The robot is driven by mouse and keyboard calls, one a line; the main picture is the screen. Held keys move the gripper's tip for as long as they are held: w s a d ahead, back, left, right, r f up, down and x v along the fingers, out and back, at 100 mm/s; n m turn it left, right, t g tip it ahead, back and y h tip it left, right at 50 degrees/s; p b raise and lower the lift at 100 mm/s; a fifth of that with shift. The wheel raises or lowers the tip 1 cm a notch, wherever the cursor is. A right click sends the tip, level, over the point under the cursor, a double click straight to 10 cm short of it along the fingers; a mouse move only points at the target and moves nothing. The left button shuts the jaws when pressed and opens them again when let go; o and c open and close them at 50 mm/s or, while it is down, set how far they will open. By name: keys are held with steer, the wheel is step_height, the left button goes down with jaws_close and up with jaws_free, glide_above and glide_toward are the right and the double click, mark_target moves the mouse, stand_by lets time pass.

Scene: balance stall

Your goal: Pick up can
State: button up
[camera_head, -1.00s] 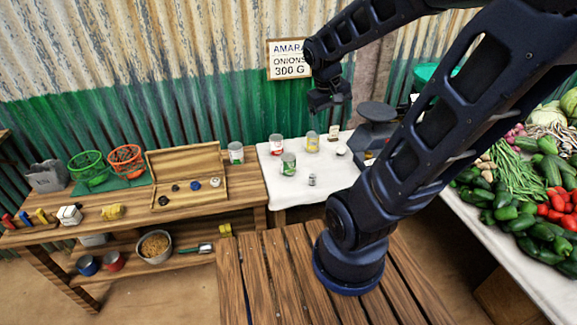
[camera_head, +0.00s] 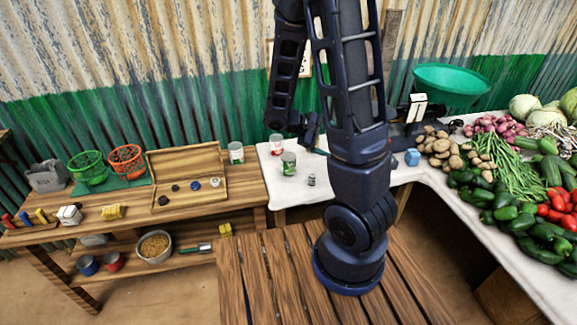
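A green-labelled can (camera_head: 289,163) stands upright on the white cloth. A red-and-white can (camera_head: 276,145) stands just behind it to the left. Another can with a green and white label (camera_head: 236,153) stands at the right end of the wooden table, beside the open wooden box. My gripper (camera_head: 310,138) is low over the white-cloth table, just right of the green and red cans in the picture. My upper arm partly covers it, so its fingers are unclear. The yellow-labelled can seen earlier is hidden behind my arm.
A small metal weight (camera_head: 311,180) stands on the white cloth (camera_head: 290,190) in front of the cans. A green bowl (camera_head: 450,80) sits on the scale behind.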

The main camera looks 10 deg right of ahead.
steer(key=w+a+f+n+t+h, duration=0.2)
steer(key=w+f+n+t+h, duration=0.2)
steer(key=w+f+n, duration=0.15)
steer(key=n+t+y, duration=1)
steer(key=n+t, duration=0.4)
steer(key=n, duration=0.6)
glide_toward(289, 160)
steer(key=shift+m, duration=0.25)
steer(key=w+f, duration=0.1)
steer(key=f, duration=0.1)
steer(key=w+f, duration=0.1)
steer(key=w, duration=0.1)
steer(key=shift+w+d+f, duration=0.35)
steer(key=shift+f, duration=0.05)
steer(key=shift+x, duration=5.4)
steer(key=shift+s, duration=0.1)
steer(key=c, duration=1.3)
steer(key=shift+c, duration=0.2)
steer(key=shift+r, duration=0.15)
